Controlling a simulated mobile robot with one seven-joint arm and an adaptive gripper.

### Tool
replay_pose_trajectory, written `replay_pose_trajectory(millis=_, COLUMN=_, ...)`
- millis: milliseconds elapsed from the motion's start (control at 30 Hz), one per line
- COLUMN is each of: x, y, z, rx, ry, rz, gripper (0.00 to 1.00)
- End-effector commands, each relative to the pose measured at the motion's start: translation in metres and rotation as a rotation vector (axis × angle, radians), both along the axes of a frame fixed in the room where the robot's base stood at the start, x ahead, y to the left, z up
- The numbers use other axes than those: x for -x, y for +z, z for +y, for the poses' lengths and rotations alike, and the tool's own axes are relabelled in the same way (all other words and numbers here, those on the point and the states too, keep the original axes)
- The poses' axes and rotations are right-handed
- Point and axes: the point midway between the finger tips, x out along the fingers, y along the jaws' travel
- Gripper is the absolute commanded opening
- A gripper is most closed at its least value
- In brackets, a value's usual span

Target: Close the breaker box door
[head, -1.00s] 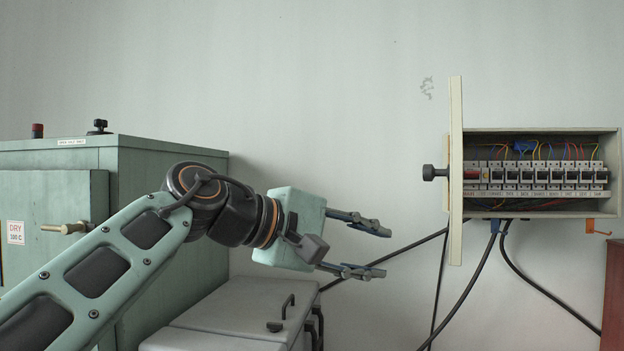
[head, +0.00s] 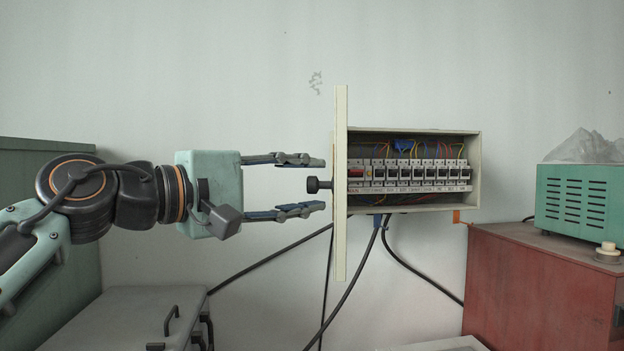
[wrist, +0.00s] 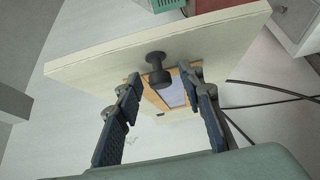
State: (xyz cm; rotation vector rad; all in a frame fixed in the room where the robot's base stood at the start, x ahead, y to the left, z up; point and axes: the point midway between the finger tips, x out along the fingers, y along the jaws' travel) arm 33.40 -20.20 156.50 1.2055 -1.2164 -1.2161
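The breaker box (head: 478,170) hangs on the wall with a row of breakers and coloured wires showing inside. Its cream door (head: 341,240) stands open at the box's left side, seen nearly edge-on in the head view. A black knob (head: 314,185) sticks out from the door to the left. My gripper (head: 312,183) is open, its two fingers above and below the knob. In the wrist view the knob (wrist: 157,70) shows ahead between the fingertips, in front of the door (wrist: 90,68).
Black cables (head: 358,275) hang below the box. A red cabinet (head: 540,290) with a green vented unit (head: 575,200) on it stands at the right. A grey lidded case (head: 125,310) is at the lower left.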

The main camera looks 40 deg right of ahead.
Motion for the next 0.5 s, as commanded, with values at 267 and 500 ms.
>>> replay_pose_trajectory(millis=267, x=0.0001, y=-0.0001, z=-0.0142, rx=0.001, ry=0.0, rz=0.0, gripper=0.35)
replay_pose_trajectory(millis=500, x=0.0001, y=-0.0003, z=-0.0139, rx=0.0, ry=0.001, rz=0.0, gripper=0.29)
